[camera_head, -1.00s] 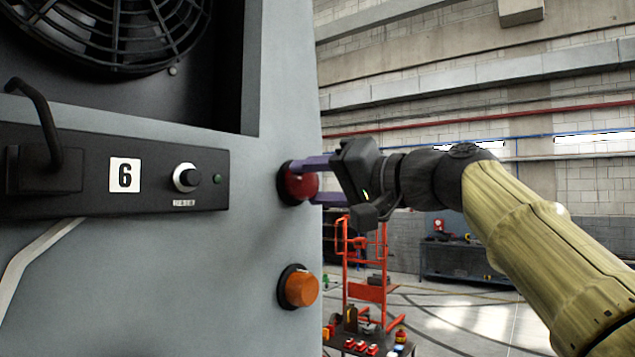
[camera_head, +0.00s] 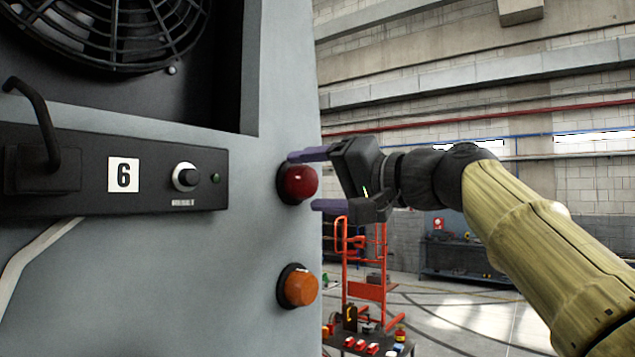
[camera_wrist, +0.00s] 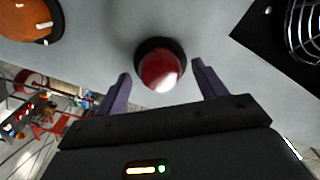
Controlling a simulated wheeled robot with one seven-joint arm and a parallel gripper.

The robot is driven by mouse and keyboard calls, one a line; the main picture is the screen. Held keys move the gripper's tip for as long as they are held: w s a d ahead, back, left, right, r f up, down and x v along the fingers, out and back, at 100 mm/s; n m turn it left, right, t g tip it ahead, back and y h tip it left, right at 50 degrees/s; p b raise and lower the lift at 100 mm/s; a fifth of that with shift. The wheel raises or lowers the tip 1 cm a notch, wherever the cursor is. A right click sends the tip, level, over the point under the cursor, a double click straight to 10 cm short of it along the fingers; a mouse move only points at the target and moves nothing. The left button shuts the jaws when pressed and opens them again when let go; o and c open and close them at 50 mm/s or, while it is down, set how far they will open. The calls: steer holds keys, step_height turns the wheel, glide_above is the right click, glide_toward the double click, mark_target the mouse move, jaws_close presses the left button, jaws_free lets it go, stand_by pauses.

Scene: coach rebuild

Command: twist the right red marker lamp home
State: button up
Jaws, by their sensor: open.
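The red marker lamp (camera_head: 298,183) sits in a dark round base on the right edge of the grey panel (camera_head: 200,262). In the wrist view the red lamp (camera_wrist: 161,70) shows between my two fingers. My gripper (camera_head: 307,180) is open, with one purple finger above the lamp and one below it in the head view. There is a gap between each finger and the lamp in the wrist view. An orange lamp (camera_head: 299,288) is mounted below the red one.
A black box (camera_head: 95,165) with a knob, a handle and a "6" label is left of the lamp, under a fan grille (camera_head: 110,30). A red trolley (camera_head: 365,270) and a bench (camera_head: 465,260) stand in the background.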

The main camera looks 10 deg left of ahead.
steer(key=shift+s+d+f+b, duration=0.1)
steer(key=shift+d+b, duration=0.2)
steer(key=b+v, duration=0.5)
steer(key=v, duration=1.1)
steer(key=shift+d+b, duration=0.4)
